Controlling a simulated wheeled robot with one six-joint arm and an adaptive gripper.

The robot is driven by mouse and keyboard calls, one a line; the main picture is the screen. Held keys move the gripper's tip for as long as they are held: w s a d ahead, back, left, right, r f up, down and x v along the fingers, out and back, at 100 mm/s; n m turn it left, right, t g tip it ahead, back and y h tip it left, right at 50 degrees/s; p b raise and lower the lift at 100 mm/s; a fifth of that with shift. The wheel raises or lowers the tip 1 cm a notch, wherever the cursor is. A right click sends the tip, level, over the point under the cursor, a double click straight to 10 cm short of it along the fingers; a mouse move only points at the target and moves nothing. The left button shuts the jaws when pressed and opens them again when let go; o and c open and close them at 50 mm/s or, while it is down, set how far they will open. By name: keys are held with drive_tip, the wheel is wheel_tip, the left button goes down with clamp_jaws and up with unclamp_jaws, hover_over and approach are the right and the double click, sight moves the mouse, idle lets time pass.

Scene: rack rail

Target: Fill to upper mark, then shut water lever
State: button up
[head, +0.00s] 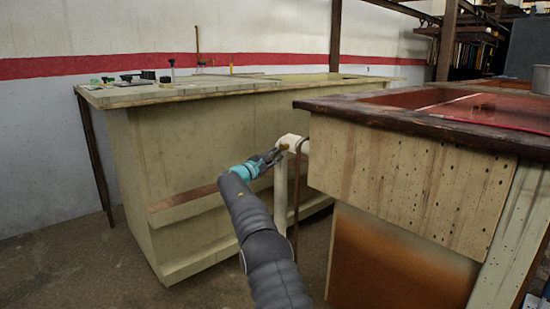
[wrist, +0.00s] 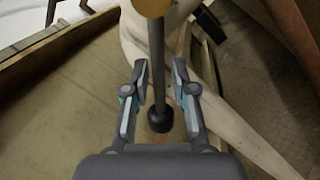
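The water lever (wrist: 157,60) is a dark rod with a round black knob, hanging from a yellow-brass round fitting (wrist: 152,6) in the wrist view. My gripper (wrist: 160,78) is open, with one finger on each side of the rod. Gaps show between the rod and both fingers. In the head view my gripper (head: 277,155) is at a cream pipe (head: 292,139) between the two counters, and it hides most of the lever there. A vessel being filled, its water level and an upper mark cannot be made out in either view.
A dark-edged wooden counter (head: 400,178) stands close on the right, with a metal pot (head: 541,79) on its far end. A long pale green counter (head: 190,150) stands behind my arm, with small items on top. Open floor (head: 75,265) lies at the left.

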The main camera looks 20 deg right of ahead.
drive_tip(key=shift+a, duration=0.15)
drive_tip(key=shift+s+a+f, duration=0.1)
drive_tip(key=shift+s+a, duration=0.1)
drive_tip(key=shift+a, duration=0.25)
drive_tip(key=v, duration=1.1)
drive_tip(key=shift+d, duration=0.1)
drive_tip(key=shift+c, duration=0.2)
